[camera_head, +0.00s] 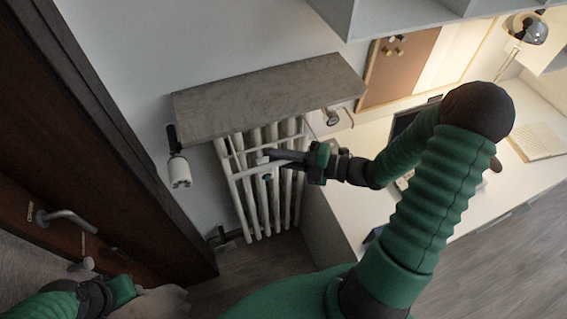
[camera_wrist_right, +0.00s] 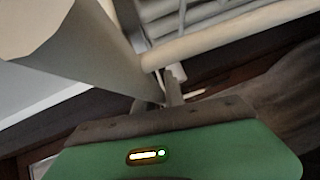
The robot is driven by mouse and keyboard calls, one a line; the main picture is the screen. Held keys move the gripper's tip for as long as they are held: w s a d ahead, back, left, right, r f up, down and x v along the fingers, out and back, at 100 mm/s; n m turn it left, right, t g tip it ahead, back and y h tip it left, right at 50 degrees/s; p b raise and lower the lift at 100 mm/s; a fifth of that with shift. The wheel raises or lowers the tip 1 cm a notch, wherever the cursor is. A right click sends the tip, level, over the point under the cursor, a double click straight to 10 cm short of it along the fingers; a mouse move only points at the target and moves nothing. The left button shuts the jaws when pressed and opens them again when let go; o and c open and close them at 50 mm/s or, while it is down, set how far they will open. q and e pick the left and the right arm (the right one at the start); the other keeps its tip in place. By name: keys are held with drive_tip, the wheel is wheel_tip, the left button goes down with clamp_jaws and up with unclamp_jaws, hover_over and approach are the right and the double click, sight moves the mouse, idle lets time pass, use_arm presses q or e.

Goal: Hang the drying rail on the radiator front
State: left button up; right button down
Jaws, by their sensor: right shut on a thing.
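The white radiator (camera_head: 291,200) stands against the wall under a grey stone-like shelf. A pale drying rail (camera_head: 240,172) with thin bars lies across the upper part of the radiator front; whether it is hooked on or only held there I cannot tell. My right gripper (camera_head: 268,156) comes in from the right and is shut on the rail. In the right wrist view, the gripper's fingers (camera_wrist_right: 165,95) close on a small white part beside a long pale tube (camera_wrist_right: 215,35). My left arm shows at the bottom left; its fingertips are not clear.
The grey shelf (camera_head: 265,95) overhangs the radiator top. A white cylinder (camera_head: 179,172) on a wall holder is left of it. The brown door (camera_head: 100,150) is at left, the white desk (camera_head: 345,205) at right. Floor below the radiator is clear.

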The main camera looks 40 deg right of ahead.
drive_tip(key=f+b, duration=0.1)
drive_tip(key=w+f+b, duration=0.1)
drive_tip(key=f+b, duration=0.1)
drive_tip(key=shift+d+f, duration=0.1)
idle(0.4)
drive_tip(key=c, duration=1.3)
unclamp_jaws()
